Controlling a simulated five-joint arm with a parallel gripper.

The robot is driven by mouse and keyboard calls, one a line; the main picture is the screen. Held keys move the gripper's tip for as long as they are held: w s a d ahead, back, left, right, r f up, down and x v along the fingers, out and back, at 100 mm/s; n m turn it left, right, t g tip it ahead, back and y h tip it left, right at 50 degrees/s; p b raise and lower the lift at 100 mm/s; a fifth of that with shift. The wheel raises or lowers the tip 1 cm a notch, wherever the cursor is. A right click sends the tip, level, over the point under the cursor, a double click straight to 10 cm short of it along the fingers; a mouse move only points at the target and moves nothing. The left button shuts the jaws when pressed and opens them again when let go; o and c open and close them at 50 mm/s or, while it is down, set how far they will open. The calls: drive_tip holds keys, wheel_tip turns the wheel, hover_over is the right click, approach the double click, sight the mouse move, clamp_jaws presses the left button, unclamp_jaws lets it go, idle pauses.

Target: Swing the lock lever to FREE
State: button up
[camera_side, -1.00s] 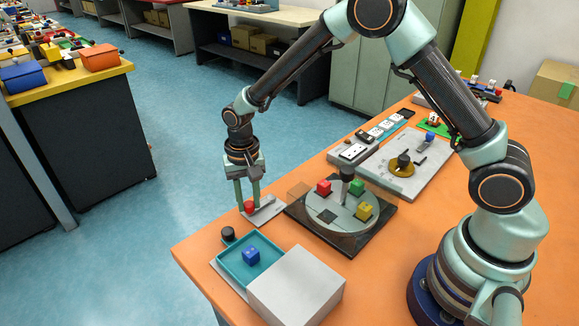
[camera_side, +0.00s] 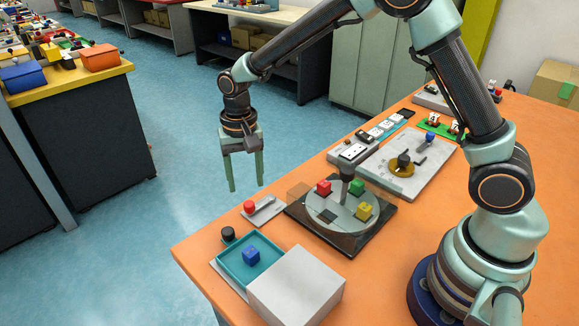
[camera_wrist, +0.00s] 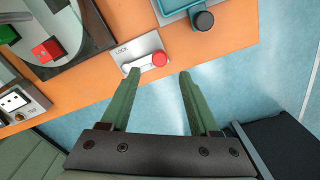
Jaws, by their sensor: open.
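The lock lever is a short pale arm with a red knob (camera_side: 249,206) on a small grey plate (camera_side: 268,211) near the table's far left edge. In the wrist view the red knob (camera_wrist: 159,59) is at the right end of the lever, near the lower edge of the plate (camera_wrist: 139,46). The word LOCK is readable on the plate's upper left; I see no FREE label. My gripper (camera_side: 246,187) is open and empty, above the knob and apart from it. In the wrist view the knob appears between the fingertips (camera_wrist: 158,72).
A round turntable (camera_side: 330,222) with coloured cubes stands right of the plate. A teal tray (camera_side: 275,257) with a blue cube and a black knob (camera_side: 228,234) are in front. A grey box (camera_side: 296,285) adjoins the tray. Beyond the table edge is open floor.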

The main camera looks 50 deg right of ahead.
sight(248, 203)
wheel_tip(248, 203, up, 6)
idle(0.5)
drive_tip(key=s+d+r+n+t, duration=0.2)
drive_tip(key=s+d+r, duration=0.3)
drive_tip(key=s, duration=0.3)
drive_tip(key=s+d+r+n+t, duration=0.3)
drive_tip(key=s+d+r, duration=0.2)
drive_tip(key=s, duration=0.3)
drive_tip(key=shift+d+n+t, duration=0.3)
drive_tip(key=shift+d, duration=0.35)
drive_tip(key=shift+s, duration=0.1)
